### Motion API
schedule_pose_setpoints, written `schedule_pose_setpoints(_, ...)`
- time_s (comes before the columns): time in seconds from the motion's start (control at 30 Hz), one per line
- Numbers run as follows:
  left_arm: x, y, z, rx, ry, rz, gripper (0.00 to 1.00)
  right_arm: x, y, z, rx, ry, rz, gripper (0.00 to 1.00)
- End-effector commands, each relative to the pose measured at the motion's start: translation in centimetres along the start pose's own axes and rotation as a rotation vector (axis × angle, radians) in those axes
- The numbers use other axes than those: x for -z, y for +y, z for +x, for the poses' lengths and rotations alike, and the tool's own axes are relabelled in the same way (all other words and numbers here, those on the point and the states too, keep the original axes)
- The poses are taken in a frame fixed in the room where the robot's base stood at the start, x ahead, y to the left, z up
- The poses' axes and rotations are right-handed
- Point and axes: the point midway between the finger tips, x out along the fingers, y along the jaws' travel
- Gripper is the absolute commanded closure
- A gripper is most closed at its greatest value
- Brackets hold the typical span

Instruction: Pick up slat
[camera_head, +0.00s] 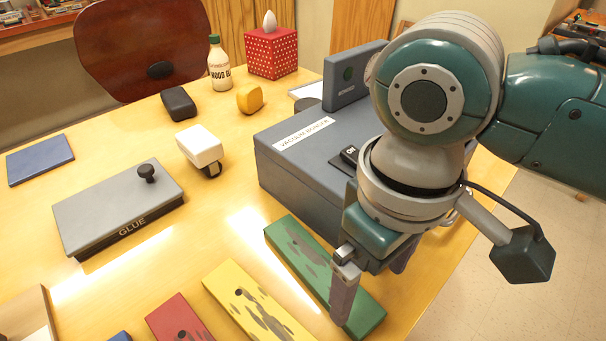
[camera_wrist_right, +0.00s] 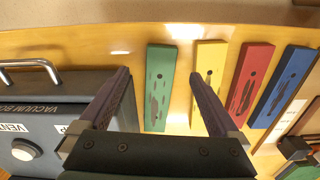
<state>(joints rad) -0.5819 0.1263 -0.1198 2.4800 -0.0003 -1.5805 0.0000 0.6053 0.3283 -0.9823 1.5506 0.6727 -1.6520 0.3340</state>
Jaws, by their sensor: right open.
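Several flat slats with dark grey patches lie side by side on the table: a green slat (camera_head: 308,267), a yellow slat (camera_head: 256,307), a red slat (camera_head: 180,320) and a blue slat (camera_wrist_right: 285,85), mostly cut off in the head view. My right gripper (camera_head: 372,288) is open and empty, pointing down over the near end of the green slat. In the right wrist view, the green slat (camera_wrist_right: 160,88) shows between the spread fingers, apart from both. One finger overlaps the yellow slat (camera_wrist_right: 209,60) in that view. My left gripper is out of view.
The blue-grey vacuum box (camera_head: 310,165) stands close behind the green slat. A glue box (camera_head: 115,205) with a black knob, a white block-like item (camera_head: 200,146), a bottle (camera_head: 220,66) and a tissue box (camera_head: 271,53) stand farther back. The table's edge is near at right.

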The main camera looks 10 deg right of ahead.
Motion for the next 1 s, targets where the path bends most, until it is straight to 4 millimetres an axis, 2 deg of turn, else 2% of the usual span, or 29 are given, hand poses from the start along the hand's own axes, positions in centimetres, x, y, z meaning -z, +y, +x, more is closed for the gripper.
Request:
schedule_pose_setpoints(0.17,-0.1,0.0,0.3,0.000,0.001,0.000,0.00,-0.2,-0.1,1.7,-0.001,-0.002,0.000,0.03)
schedule_pose_setpoints(0.43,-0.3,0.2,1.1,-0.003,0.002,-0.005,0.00,-0.9,-0.3,5.8,-0.001,-0.001,0.000,0.03)
schedule_pose_setpoints(0.73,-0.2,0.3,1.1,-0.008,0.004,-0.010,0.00,-0.9,-0.3,6.3,-0.001,0.002,-0.002,0.03)
schedule_pose_setpoints(0.77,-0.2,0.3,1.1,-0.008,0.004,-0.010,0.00,-0.9,-0.3,6.3,-0.001,0.002,-0.002,0.04)
schedule_pose_setpoints(1.0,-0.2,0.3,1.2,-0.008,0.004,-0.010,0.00,-0.9,-0.3,6.3,-0.001,0.002,-0.002,0.31)
